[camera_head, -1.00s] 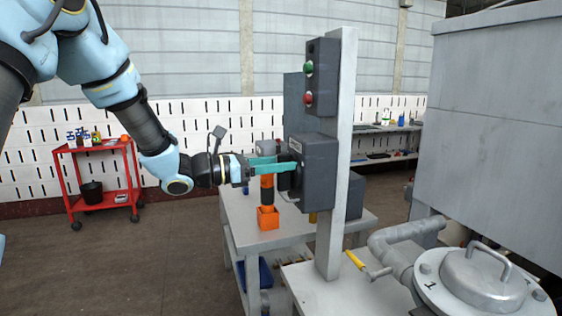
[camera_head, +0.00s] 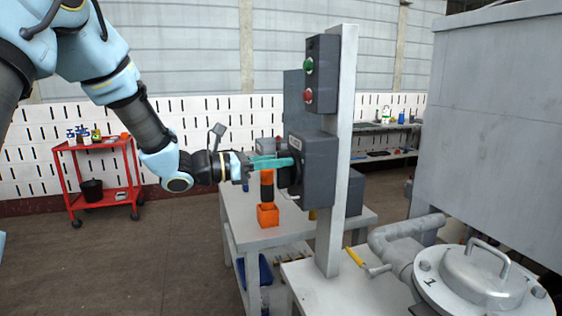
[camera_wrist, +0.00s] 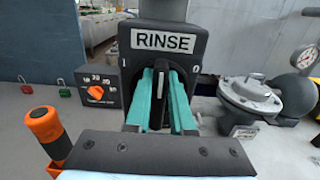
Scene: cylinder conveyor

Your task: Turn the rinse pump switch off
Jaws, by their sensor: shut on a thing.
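The rinse pump switch is a dark grey box (camera_head: 318,165) on a pale upright post. In the wrist view its face has a white RINSE label (camera_wrist: 163,41), with an I mark at left and an O mark at right. Its black handle (camera_wrist: 159,78) stands about upright between the marks. My gripper (camera_head: 290,162) reaches the front of the box from the left. Its two teal fingers (camera_wrist: 160,95) lie on either side of the handle, shut on it. The handle's lower part is hard to make out between the fingers.
A box with green (camera_head: 309,64) and red (camera_head: 308,96) buttons sits above the switch. An orange dial (camera_wrist: 96,92) is left of it in the wrist view. A lidded metal vessel (camera_head: 480,277) stands at lower right. An orange holder (camera_head: 268,215) is on the table below.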

